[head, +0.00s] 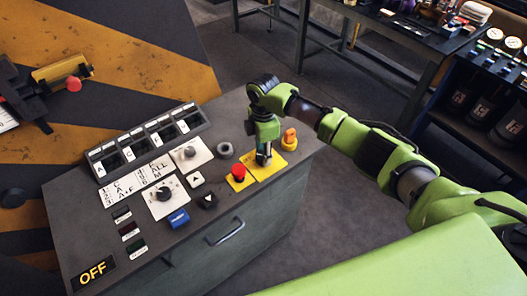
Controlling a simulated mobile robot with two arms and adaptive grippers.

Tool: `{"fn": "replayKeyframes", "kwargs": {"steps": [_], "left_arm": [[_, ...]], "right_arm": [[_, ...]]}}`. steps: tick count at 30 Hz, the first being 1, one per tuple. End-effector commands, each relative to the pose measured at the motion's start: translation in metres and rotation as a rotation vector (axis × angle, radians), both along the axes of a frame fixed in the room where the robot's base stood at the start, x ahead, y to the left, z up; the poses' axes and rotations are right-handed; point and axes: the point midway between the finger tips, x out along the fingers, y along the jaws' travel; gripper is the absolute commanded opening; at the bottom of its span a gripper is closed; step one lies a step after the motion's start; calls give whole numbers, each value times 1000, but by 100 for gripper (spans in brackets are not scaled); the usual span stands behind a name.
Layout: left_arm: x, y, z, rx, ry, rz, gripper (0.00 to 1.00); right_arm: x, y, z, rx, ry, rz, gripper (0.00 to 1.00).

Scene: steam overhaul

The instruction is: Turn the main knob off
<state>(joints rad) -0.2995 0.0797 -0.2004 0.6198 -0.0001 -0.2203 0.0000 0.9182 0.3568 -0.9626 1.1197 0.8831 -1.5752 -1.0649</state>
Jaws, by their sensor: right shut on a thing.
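The control desk (188,243) stands in the middle of the head view, its top covered with knobs, buttons and labels. My right gripper (264,158) points down at a yellow plate (264,171) near the desk's right end. It is shut on a small part there, probably the main knob, which the fingers mostly hide. Its turn position cannot be read. An orange knob (289,138) stands just right of the gripper. A red button (238,171) on yellow is to its left. A black OFF sign (95,271) with yellow letters is at the desk's front left. My left gripper is out of view.
A black knob (165,194) and a grey knob (190,153) sit on white plates left of the gripper. A row of indicator windows (148,142) stands behind them. A workbench (400,30) and gauges (495,34) are at the back right. Floor is free between.

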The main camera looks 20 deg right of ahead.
Motion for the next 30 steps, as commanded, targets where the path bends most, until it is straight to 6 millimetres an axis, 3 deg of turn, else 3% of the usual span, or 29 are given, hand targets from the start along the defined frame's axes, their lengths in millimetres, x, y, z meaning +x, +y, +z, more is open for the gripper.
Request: {"fn": "replayKeyframes", "kwargs": {"steps": [23,24,25,26,30], "left_arm": [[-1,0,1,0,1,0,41],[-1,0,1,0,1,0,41],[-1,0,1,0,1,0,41],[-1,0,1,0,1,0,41],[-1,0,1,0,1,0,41]], "right_arm": [[0,2,0,3,-2,107,12],[0,2,0,3,-2,107,39],[0,2,0,3,-2,107,47],[0,2,0,3,-2,107,51],[0,1,0,2,-1,105,51]]}}
